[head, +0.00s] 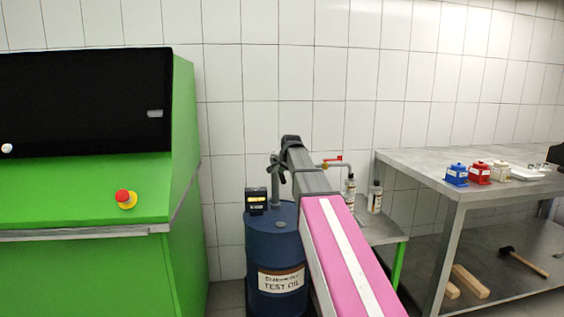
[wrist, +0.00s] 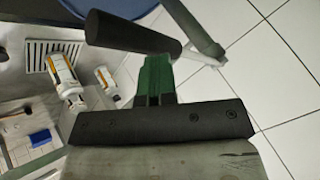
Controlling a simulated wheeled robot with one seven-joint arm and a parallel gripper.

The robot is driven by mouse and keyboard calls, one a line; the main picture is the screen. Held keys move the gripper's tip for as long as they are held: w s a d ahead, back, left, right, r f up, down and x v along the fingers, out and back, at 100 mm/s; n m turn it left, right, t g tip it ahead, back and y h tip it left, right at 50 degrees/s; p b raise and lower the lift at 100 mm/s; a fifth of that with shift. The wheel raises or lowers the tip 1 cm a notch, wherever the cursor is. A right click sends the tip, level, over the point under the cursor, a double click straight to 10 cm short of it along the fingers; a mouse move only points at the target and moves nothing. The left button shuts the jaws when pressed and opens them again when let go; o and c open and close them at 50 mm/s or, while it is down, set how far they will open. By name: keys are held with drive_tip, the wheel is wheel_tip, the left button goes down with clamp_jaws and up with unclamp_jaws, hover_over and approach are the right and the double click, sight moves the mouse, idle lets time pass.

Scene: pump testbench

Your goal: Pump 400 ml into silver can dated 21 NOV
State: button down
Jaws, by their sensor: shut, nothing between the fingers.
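The blue TEST OIL drum (head: 275,247) stands behind my arm. A grey pump (head: 275,183) rises from its top, partly hidden by my arm. A small black meter with a yellow display (head: 256,201) sits on the drum; its reading is too small to tell. An outlet pipe with a red valve lever (head: 332,160) points right. Two pale containers, one nearer the outlet (head: 350,187) and one to its right (head: 375,197), stand on a low stand; both show in the wrist view (wrist: 64,76). Their dates are unreadable. My gripper (wrist: 156,62) is shut and empty, with a dark cylindrical handle (wrist: 130,33) just beyond its green fingers.
A green bench with a black panel and red button (head: 123,197) fills the left. A steel table (head: 420,170) on the right holds small blue, red and cream pots. A hammer (head: 508,252) and wood blocks lie on its lower shelf. The wrist view shows open tiled floor at right.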

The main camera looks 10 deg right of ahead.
drive_tip(key=shift+s+f, duration=0.15)
drive_tip(key=shift+f, duration=1.1)
idle(1.2)
idle(0.5)
wheel_tip(320, 180, up, 10)
drive_tip(key=w, duration=0.1)
drive_tip(key=shift+r, duration=0.15)
idle(1.4)
drive_tip(key=shift+w, duration=0.1)
drive_tip(key=r, duration=0.5)
drive_tip(key=shift+w, duration=0.2)
idle(0.4)
idle(0.5)
